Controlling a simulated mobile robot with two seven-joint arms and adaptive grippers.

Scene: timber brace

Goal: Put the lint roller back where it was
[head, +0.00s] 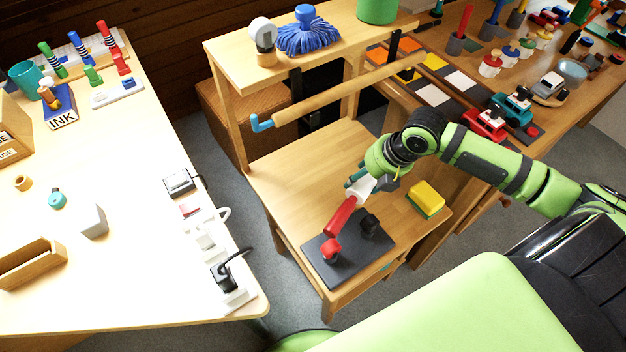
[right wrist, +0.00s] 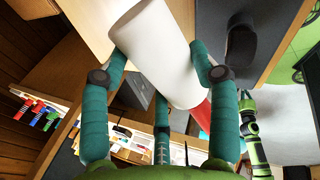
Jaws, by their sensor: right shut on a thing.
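The lint roller has a red handle (head: 341,214) and a white roll (head: 363,187). My right gripper (head: 368,180) is shut on the white roll, with the handle slanting down-left over a dark base plate (head: 360,262). In the right wrist view the teal fingers (right wrist: 160,75) close around the white roll (right wrist: 155,45), and a bit of the red handle shows behind. On the plate stand a red piece (head: 330,250) and a black post (head: 369,226). I cannot tell whether the handle touches the red piece.
A yellow and green sponge (head: 427,196) lies right of the plate on the wooden shelf (head: 300,185). A wooden rail (head: 350,88) with a blue end crosses above. A blue brush (head: 308,35) stands on the upper shelf. Left is a table with power sockets (head: 208,237).

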